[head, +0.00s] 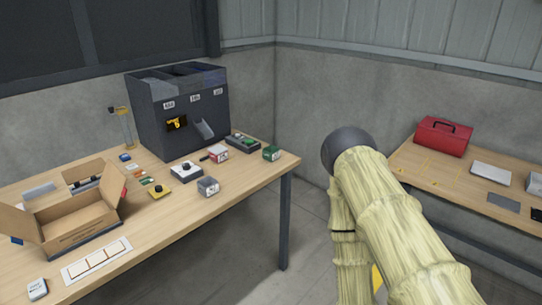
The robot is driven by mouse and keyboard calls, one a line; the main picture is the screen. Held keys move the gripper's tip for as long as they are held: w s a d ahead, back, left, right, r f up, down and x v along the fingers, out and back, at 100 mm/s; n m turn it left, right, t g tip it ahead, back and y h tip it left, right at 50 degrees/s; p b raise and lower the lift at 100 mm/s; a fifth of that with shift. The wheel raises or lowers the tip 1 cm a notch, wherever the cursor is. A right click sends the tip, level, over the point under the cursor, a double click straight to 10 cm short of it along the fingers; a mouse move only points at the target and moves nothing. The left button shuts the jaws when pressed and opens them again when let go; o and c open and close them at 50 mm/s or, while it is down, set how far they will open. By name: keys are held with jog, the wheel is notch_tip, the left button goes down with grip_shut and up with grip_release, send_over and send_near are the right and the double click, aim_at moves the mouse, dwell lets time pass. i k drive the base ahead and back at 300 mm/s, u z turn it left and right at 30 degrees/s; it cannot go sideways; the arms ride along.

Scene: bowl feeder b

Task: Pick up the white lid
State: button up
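I cannot tell for sure which thing is the white lid. A white square piece with a black knob on top (186,172) lies on the left table, in front of the dark feeder box. A flat whitish plate (491,172) lies on the right table. A small white item with dark print (37,289) lies at the near left table edge. My arm, in pale yellow covers, rises at the right of the head view, between the tables and clear of these pieces. My gripper is not in view.
A red toolbox (442,137) stands on the right table (440,178). Floor shows between the tables.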

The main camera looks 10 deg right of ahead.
aim_at(218, 149)
jog(key=z, duration=1.5)
jog(key=i, duration=1.65)
jog(key=u, duration=2.7)
jog(key=i, duration=0.35)
jog(key=u, duration=0.05)
